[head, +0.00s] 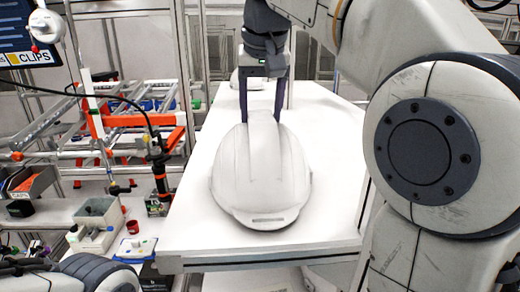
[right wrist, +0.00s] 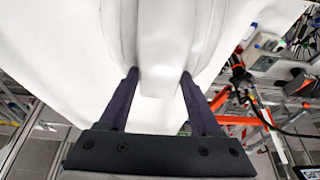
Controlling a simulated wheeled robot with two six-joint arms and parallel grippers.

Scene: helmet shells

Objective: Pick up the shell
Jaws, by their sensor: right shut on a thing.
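A white helmet shell (head: 261,178) sits on the white table (head: 340,190) in the head view, its ridged crown upward. My right gripper (head: 262,118) comes from above and behind. Its two dark fingers are shut on the shell's far end, one on each side of the raised middle band. In the right wrist view the fingers of the gripper (right wrist: 160,75) reach the shell (right wrist: 168,45) on both sides of that band. Whether the shell touches the table along its whole edge cannot be told. My left gripper is not in view.
Another white shell (head: 236,78) lies farther back on the table, partly hidden by the gripper. Left of the table stand an orange and metal frame (head: 130,120), grey bins (head: 98,215) and a red cup (head: 132,227). The table is clear around the near shell.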

